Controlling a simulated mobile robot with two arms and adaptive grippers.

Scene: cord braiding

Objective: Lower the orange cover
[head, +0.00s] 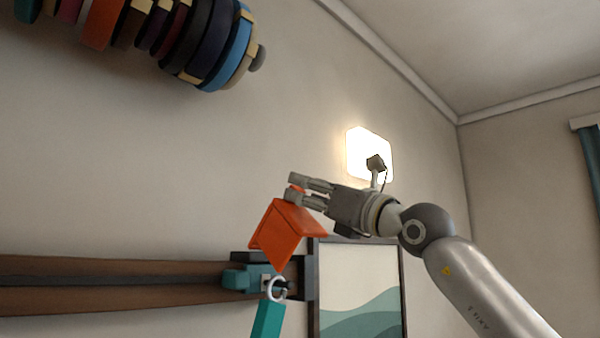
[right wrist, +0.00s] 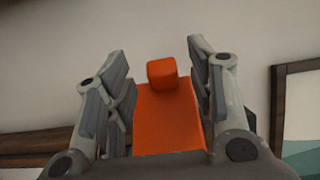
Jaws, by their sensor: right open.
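The orange cover (head: 280,232) is in the lower middle of the head view, tilted up above a teal clamp-like block (head: 248,279) on a brown wooden rail. A small orange tab stands at its upper edge. My right gripper (head: 294,186) is at that upper edge, coming in from the right. In the right wrist view the cover (right wrist: 166,120) and its tab (right wrist: 162,73) lie between the two fingers of the right gripper (right wrist: 158,72). The fingers are open, with a gap on each side of the tab. My left gripper is not in view.
The wooden rail (head: 120,285) runs along the wall at lower left. A metal ring (head: 276,288) with a teal tag (head: 268,318) hangs below the block. A framed picture (head: 360,285) is close at right. A lit wall lamp (head: 358,150) and a rack of coloured spools (head: 210,45) are higher up.

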